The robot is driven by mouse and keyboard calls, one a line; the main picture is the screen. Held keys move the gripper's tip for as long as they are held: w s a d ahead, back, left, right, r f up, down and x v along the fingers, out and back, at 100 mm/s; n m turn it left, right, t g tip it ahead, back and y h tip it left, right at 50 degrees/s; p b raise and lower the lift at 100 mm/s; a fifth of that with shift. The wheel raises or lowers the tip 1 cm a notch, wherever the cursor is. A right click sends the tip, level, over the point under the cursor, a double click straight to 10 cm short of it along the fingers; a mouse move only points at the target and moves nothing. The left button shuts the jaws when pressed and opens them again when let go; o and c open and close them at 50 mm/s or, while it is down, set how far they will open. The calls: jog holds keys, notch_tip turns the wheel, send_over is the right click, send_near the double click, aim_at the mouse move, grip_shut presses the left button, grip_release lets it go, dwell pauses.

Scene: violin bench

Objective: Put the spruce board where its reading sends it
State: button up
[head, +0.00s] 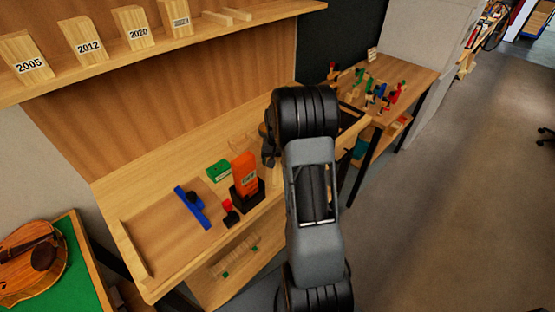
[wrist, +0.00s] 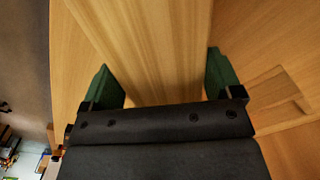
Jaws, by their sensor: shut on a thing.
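In the wrist view, the pale, straight-grained spruce board (wrist: 150,55) runs between the two green finger pads of my gripper (wrist: 165,82). My gripper is shut on it. The board's far end runs out of the top of the picture. In the head view my arm hides most of my gripper (head: 268,146) and I cannot make out the held board there. An orange handheld meter (head: 244,168) stands upright in a black holder (head: 247,190) on the bench. Its display is too small to read.
Boards marked 2005 (head: 27,60), 2012 (head: 86,42) and 2020 (head: 134,28) stand on the upper shelf, with another board (head: 176,16) beside them. A green box (head: 218,171), a blue tool (head: 193,207) and a small red-topped item (head: 229,211) lie on the bench. A side table (head: 415,75) holds clamps.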

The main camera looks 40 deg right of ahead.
jog(key=o, duration=0.8)
jog(key=shift+o, duration=0.2)
jog(key=shift+r, duration=0.1)
notch_tip(320, 180, up, 13)
jog(key=p, duration=0.9)
send_over(277, 160)
notch_tip(277, 160, down, 8)
jog(key=shift+a, duration=0.1)
jog(key=shift+w+d+f+p, duration=0.15)
jog(key=shift+f+p, duration=0.7)
jog(key=shift+f, duration=1.75)
